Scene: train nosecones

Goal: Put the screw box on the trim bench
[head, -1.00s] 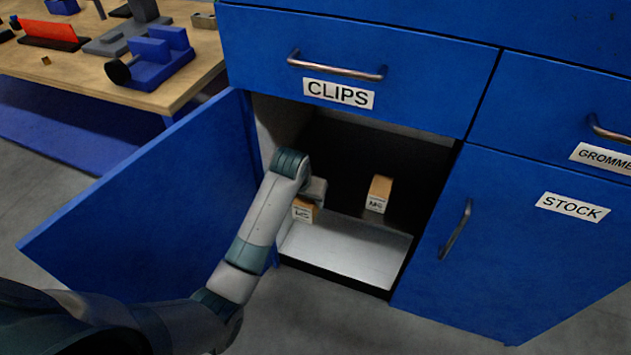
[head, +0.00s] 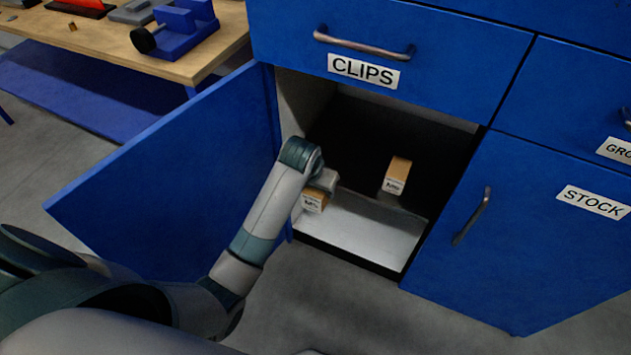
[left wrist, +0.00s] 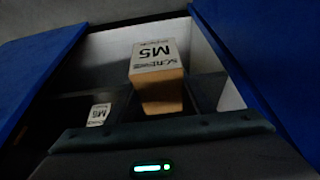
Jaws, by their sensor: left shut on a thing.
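My left gripper (head: 322,187) reaches into the open cupboard under the CLIPS drawer. It is shut on a small tan and white screw box (head: 314,202), held near the left side of the opening. In the left wrist view this box (left wrist: 157,65) shows an M5 label. A second, similar box (head: 397,174) stands farther in and to the right, apart from the gripper. In the left wrist view that second box (left wrist: 98,115) seems to read M6. A wooden-topped bench (head: 212,52) stands at the upper left. My right gripper is not in view.
The blue cupboard door (head: 180,165) stands open to the left, between my left arm and the bench. A blue vise-like fixture (head: 180,28) and other parts occupy the bench top. The closed STOCK door (head: 520,230) is on the right. Grey floor is clear in front.

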